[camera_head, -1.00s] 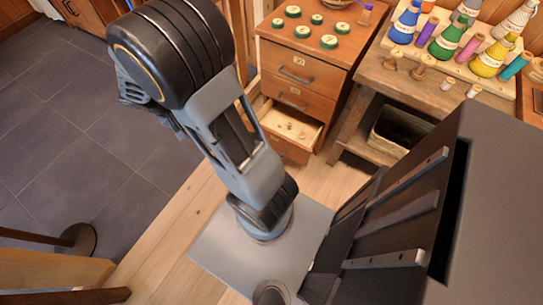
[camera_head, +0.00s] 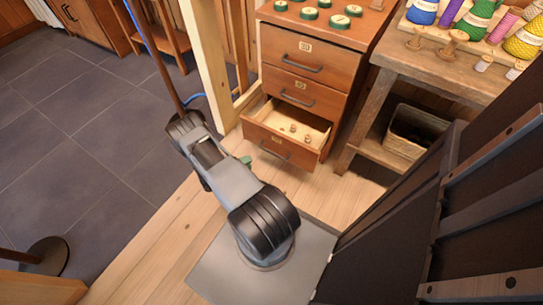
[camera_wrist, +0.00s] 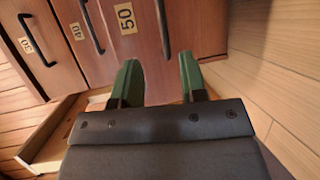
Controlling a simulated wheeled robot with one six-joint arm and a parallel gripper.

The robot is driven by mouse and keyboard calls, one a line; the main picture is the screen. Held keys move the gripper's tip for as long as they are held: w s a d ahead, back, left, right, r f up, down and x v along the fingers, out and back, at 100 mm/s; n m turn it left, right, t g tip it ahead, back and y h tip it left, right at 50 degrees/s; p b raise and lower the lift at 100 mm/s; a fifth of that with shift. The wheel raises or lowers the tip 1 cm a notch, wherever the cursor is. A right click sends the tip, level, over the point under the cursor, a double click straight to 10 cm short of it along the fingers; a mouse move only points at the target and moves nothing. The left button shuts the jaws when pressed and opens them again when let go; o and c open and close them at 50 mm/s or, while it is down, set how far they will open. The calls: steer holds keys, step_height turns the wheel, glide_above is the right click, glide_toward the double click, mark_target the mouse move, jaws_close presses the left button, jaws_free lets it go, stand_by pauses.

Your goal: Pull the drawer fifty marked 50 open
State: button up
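The drawer marked 50 (camera_wrist: 140,42) fills the upper middle of the wrist view, with its label and dark bar handle (camera_wrist: 162,28). In the head view the lowest visible drawer (camera_head: 278,146) stands pulled out, with a few small wooden pieces inside. My gripper (camera_wrist: 160,82) has its two green fingers spread apart with nothing between them. The fingers are in front of the drawer face, near one end of the handle and not around it. In the head view only a bit of green finger (camera_head: 246,161) shows beside the open drawer; the rest is hidden by my arm.
The drawer marked 40 (camera_head: 296,91) and the top drawer (camera_head: 308,58) are shut. Green-rimmed discs sit on the cabinet top. A wooden bench (camera_head: 440,72) with cones and spools stands at right, a basket (camera_head: 413,132) beneath it. A pale post (camera_head: 205,60) stands left of the cabinet.

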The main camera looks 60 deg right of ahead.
mark_target(272, 153)
steer(key=b+x, duration=0.2)
steer(key=x, duration=1.1)
steer(key=shift+s+d+f+b, duration=0.1)
steer(key=shift+s+f+b, duration=0.1)
steer(key=shift+b, duration=0.15)
jaws_close()
